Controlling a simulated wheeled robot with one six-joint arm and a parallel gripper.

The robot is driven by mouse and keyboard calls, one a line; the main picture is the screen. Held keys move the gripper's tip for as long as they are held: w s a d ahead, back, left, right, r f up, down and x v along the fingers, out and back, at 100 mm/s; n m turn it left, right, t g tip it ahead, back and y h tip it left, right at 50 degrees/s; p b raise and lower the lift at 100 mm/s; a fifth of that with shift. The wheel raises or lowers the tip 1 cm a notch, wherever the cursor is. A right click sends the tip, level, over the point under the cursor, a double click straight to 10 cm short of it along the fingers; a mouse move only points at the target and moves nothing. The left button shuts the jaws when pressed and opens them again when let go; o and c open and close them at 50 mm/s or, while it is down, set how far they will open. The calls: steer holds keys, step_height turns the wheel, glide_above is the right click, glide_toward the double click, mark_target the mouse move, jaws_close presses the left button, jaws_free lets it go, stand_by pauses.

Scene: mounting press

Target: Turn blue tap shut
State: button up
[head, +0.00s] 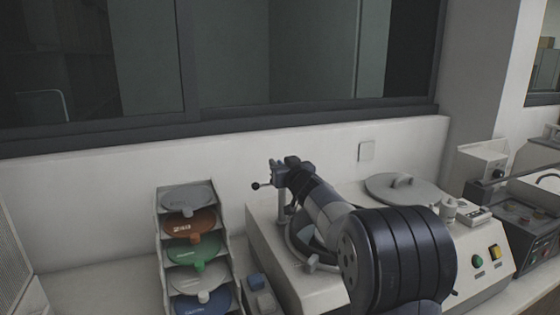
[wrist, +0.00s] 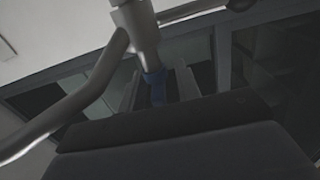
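The blue tap (wrist: 154,88) shows in the wrist view as a small blue piece on a grey metal pipe (wrist: 142,28). My gripper (wrist: 161,80) has one finger on each side of it, with a visible gap on the right, so it looks open around the tap. Whether the left finger touches it I cannot tell. In the head view my gripper (head: 291,166) is at the top of the upright pipe (head: 282,208) on the white machine, beside a bluish fitting with a dark-knobbed lever (head: 258,185). My arm hides part of the machine.
A rack of coloured discs (head: 157,235) stands left of the white machine (head: 262,240). A round lid (head: 405,188) lies on the machine's right side, near green and yellow buttons (head: 478,260). A wall and window frame (head: 220,118) are behind.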

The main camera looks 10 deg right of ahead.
steer(key=shift+w+a, duration=0.15)
steer(key=shift+w, duration=0.6)
jaws_close()
